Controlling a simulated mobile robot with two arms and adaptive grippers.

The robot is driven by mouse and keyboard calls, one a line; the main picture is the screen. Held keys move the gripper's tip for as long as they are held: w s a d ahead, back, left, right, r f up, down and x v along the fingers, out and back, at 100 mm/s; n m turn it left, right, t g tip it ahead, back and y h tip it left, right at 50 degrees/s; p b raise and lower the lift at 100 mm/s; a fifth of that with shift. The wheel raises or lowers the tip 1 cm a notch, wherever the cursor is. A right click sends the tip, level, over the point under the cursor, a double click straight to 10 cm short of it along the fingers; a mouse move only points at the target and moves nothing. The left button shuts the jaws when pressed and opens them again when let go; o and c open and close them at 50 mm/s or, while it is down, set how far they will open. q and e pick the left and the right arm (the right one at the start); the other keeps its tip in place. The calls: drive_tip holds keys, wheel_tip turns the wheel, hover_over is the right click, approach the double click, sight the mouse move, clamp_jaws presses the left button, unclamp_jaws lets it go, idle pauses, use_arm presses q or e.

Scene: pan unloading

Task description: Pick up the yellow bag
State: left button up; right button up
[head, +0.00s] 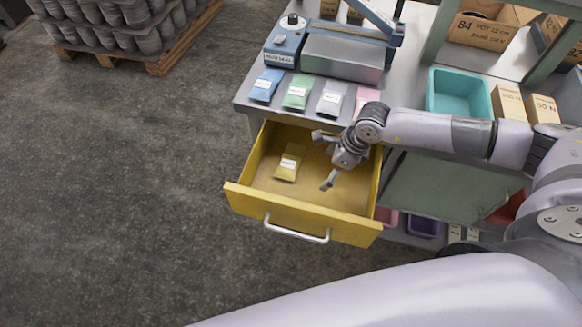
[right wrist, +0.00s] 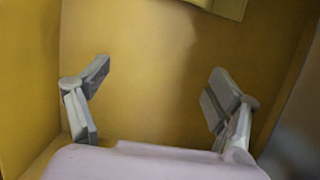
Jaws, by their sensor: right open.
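The yellow bag (head: 290,163) with a white label lies flat in the open yellow drawer (head: 300,210), left of the drawer's middle. My right gripper (head: 323,160) is open and empty over the drawer, to the right of the bag and apart from it. In the right wrist view the two fingers (right wrist: 160,85) are spread wide with only yellow drawer surface between them. A paler yellow piece (right wrist: 228,7) shows at the top edge of that view; it is cut off, and may be the bag. My left gripper is not in view.
Blue, green, white and pink bags (head: 297,92) lie in a row on the bench above the drawer, beside a sealing machine (head: 342,58). A teal bin (head: 460,93) stands further right. The drawer walls surround the gripper; open floor (head: 120,200) lies left.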

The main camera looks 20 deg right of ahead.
sight(289, 164)
drive_tip(key=w+a, duration=0.1)
drive_tip(key=a, duration=0.1)
drive_tip(key=w+a+p, duration=0.1)
drive_tip(key=w+a, duration=0.1)
drive_tip(key=shift+w+a, duration=0.45)
drive_tip(key=shift+a, duration=0.15)
drive_tip(key=shift+w+a, duration=0.15)
drive_tip(key=shift+a, duration=0.1)
drive_tip(key=shift+w+a+r+p, duration=0.1)
drive_tip(key=shift+w+a+p, duration=0.15)
drive_tip(key=shift+w+a, duration=0.3)
drive_tip(key=shift+w+a+p, duration=0.25)
drive_tip(key=shift+w+a, duration=0.05)
drive_tip(key=shift+a, duration=0.35)
drive_tip(key=shift+p+x, duration=0.4)
drive_tip(key=shift+x, duration=0.7)
drive_tip(key=shift+w+a+f, duration=0.2)
drive_tip(key=shift+a+f, duration=0.05)
drive_tip(key=shift+f, duration=0.05)
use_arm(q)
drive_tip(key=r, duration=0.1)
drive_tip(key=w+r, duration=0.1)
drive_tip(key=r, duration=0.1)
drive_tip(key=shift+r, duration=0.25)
use_arm(e)
drive_tip(key=shift+f, duration=0.25)
drive_tip(key=c, duration=1.3)
